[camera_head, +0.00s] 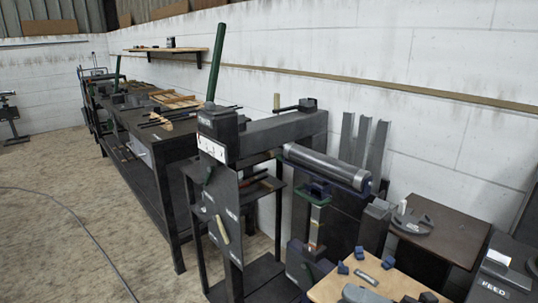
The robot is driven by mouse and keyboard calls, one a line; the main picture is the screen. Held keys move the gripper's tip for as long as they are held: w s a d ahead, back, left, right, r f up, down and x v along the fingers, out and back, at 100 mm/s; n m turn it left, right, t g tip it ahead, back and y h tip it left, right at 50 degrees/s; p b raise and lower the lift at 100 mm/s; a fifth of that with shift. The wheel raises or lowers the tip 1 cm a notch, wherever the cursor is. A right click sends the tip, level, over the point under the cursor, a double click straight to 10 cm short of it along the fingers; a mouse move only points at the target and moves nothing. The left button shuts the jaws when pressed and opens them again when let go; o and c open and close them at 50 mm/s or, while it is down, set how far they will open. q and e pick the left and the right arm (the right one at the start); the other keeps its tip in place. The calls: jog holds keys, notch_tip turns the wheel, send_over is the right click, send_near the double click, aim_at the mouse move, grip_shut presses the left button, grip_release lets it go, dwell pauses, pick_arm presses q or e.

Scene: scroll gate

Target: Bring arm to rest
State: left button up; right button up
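I make out no gripper of mine for certain in the head view. A dark upright machine (223,190) with a white plate and a tall green lever (216,60) stands in the middle. A thick horizontal arm (275,134) runs from its top toward the right. A grey metal cylinder (325,166) lies tilted beside it on a dark blue cradle. A light wooden board (327,290) at the bottom edge carries small blue blocks (360,253) and a short grey bar (366,277). Grey and dark shapes at the board's lower edge are cut off and unclear.
A long dark workbench (173,148) with tools stands along the white wall. A brown-topped table (455,229) with a grey curved part (412,222) is at right. A dark box marked FEED (497,287) is at the lower right. The floor at left is open, crossed by a cable (85,228).

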jog(key=s+d+f+m+t+h+p, duration=0.1)
jog(key=d+f+m+t+h+p, duration=0.15)
jog(key=f+m+h, duration=0.6)
jog(key=s+d+f+m+t+h+p, duration=0.1)
jog(key=d+m+t+h, duration=0.3)
jog(key=m, duration=0.9)
jog(key=s+f+m+g+h+p, duration=0.1)
jog(key=s+f+m+g, duration=0.4)
jog(key=s+f, duration=0.5)
jog(key=shift+a+f+m+g+h, duration=0.2)
jog(key=shift+f+m+g+h, duration=0.2)
jog(key=shift+m+h, duration=0.4)
